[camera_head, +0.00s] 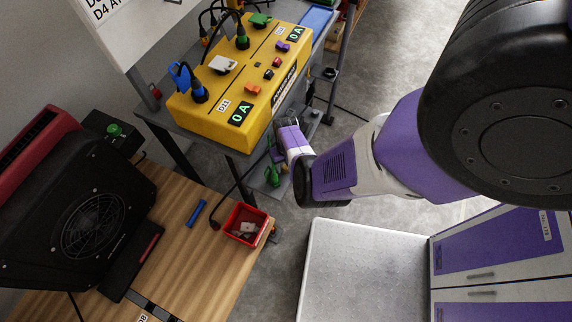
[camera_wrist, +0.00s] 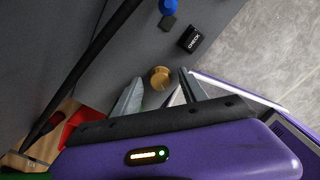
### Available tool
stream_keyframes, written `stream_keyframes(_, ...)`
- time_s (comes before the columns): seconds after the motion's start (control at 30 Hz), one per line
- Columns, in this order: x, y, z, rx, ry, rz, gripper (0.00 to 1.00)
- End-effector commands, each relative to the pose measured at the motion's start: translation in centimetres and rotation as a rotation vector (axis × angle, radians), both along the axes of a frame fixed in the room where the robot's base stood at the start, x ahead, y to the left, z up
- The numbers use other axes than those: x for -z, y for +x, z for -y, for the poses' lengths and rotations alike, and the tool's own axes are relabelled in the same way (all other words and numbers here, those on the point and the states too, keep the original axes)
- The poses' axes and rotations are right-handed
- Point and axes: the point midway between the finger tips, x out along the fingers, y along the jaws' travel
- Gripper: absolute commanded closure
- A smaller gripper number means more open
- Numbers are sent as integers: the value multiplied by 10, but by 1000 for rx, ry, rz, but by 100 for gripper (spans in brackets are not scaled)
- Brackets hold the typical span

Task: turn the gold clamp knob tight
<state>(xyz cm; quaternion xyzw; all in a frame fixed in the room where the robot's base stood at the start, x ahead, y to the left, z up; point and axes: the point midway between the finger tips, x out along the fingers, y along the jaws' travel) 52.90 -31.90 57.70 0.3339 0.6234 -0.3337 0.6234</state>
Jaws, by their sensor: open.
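The gold clamp knob (camera_wrist: 159,77) is a short round brass-coloured piece on a grey surface in the wrist view. My gripper (camera_wrist: 161,90) is open, with one pale metal finger to the left of the knob and one to the right. The knob shows in the gap near the fingertips; I cannot tell whether either finger touches it. In the head view my gripper (camera_head: 277,145) is by the grey stand, below the yellow box; I cannot make out the knob clearly there.
A black block marked CHECK (camera_wrist: 190,38) and a blue knob (camera_wrist: 168,7) lie beyond the gold knob. The yellow power box (camera_head: 240,85) stands on a grey table. A red bin (camera_head: 243,223) sits on the wooden bench (camera_head: 180,245). Grey floor shows between bench and cabinet (camera_head: 490,262).

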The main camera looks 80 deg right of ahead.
Motion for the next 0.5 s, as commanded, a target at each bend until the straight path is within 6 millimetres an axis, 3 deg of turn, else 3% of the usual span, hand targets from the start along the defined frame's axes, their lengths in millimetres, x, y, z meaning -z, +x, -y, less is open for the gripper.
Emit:
stream_keyframes(0.17, -10, 0, 1, -1, -3, -1, 50)
stream_keyframes(0.5, -64, 1, 0, -2, -2, 0, 50)
